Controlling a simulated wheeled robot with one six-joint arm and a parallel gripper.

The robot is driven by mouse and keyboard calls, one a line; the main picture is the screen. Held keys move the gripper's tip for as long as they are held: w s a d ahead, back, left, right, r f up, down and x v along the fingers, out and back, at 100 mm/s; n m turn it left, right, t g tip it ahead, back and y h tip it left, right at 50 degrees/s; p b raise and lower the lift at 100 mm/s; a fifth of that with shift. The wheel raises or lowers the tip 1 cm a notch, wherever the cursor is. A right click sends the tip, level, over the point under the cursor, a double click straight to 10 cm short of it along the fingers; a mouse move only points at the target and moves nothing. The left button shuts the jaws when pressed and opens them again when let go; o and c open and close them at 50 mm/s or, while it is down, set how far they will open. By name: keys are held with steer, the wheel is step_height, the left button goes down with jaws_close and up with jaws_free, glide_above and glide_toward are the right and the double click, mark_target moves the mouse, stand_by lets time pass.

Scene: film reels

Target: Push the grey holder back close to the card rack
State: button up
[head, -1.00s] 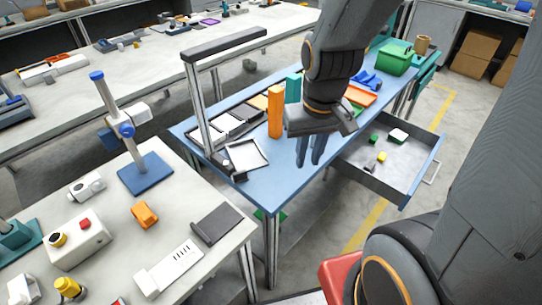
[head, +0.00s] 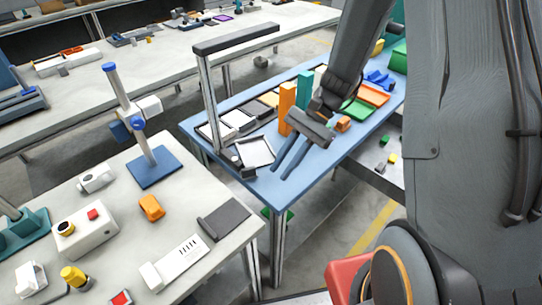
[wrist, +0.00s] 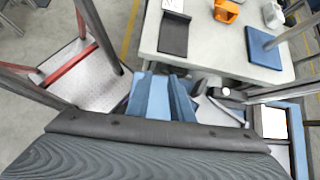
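A dark grey holder (head: 224,219), flat with a raised edge, lies on the right part of the near white table. It also shows at the top of the wrist view (wrist: 175,35). Beside it lies a white slotted piece (head: 180,261); I cannot tell if this is the card rack. A row of dark-framed cards (head: 238,119) stands on the blue table, with a white tray (head: 255,152) in front. My gripper (head: 279,172) hangs over the blue table, right of that tray. Its two blue-grey fingers are slightly apart with nothing between them. It is apart from the grey holder.
Orange and teal blocks (head: 287,108) stand upright behind my gripper. A grey overhead bar on a post (head: 211,105) rises at the blue table's left. A blue-based stand (head: 154,169) and an orange piece (head: 151,207) are on the white table. A floor gap separates the tables.

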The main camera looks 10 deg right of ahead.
mark_target(250, 168)
steer(key=w+f+m+y, duration=0.1)
steer(key=w+y, duration=0.1)
steer(key=w+a+f+m+t+y, duration=0.1)
steer(key=w+m+y, duration=0.1)
steer(key=w, duration=0.1)
steer(key=w+a+f+m+y, duration=0.1)
steer(key=w+m, duration=0.1)
steer(key=shift+w+f+t+y, duration=0.25)
steer(key=shift+w+t+y, duration=0.05)
steer(key=shift+w+y, duration=0.1)
steer(key=shift+s, duration=0.1)
steer(key=p+x, duration=0.1)
steer(key=x, duration=0.5)
steer(key=shift+p, duration=0.4)
steer(key=shift+x, duration=0.85)
steer(key=shift+f, duration=0.1)
jaws_close()
steer(key=shift+o, duration=1.6)
jaws_free()
